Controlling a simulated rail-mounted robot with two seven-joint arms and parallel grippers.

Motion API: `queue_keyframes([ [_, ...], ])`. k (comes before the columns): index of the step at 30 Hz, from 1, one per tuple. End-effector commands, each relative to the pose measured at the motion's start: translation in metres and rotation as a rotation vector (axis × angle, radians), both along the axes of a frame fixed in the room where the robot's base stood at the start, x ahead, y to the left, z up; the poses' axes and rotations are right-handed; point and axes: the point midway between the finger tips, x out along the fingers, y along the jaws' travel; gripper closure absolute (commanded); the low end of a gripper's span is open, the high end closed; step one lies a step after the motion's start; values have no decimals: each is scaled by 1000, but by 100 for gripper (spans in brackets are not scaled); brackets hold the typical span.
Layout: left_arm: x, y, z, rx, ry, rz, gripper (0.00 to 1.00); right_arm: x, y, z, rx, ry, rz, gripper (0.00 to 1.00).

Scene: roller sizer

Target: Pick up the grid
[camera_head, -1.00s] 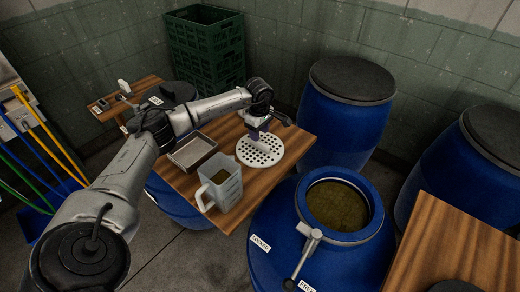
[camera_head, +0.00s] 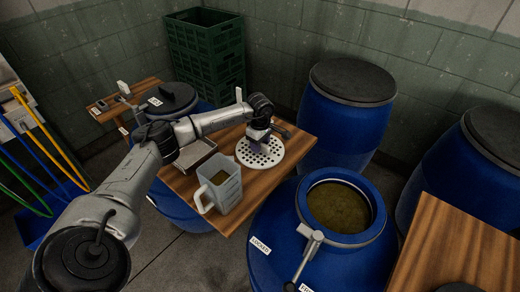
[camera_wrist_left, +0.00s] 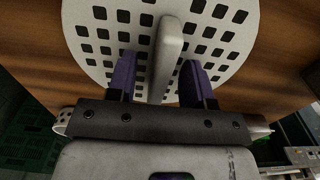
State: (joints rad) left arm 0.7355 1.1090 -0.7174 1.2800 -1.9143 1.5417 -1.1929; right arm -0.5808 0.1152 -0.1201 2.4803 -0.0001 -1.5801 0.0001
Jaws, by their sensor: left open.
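The grid (camera_head: 271,158) is a round white plate with square holes, lying flat on the wooden table. In the left wrist view the grid (camera_wrist_left: 92,45) has an upright pale handle (camera_wrist_left: 166,52) across its middle. My left gripper (camera_head: 254,146) is above the grid. In the left wrist view its two purple fingers are open, one on each side of the handle, with the gripper (camera_wrist_left: 158,75) not closed on it; gaps show on both sides. The arm and gripper hide part of the grid in the head view. My right gripper is not in view.
A jug (camera_head: 219,184) with brownish contents and a metal tray (camera_head: 192,152) stand on the wooden table (camera_head: 178,182). An open blue barrel (camera_head: 270,220) stands in front, and a lidded blue barrel (camera_head: 345,125) is behind right. Green crates (camera_head: 205,50) are at the back.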

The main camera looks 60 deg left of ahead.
Motion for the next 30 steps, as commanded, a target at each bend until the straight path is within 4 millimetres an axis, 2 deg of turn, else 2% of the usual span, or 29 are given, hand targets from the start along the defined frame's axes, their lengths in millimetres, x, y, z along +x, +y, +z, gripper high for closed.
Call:
queue_keyframes([
  [22, 0, 0, -5, 0, 1, 0, 53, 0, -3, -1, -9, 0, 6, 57],
  [30, 0, 0, -5, 0, 0, 0, 78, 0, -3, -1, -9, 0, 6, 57],
])
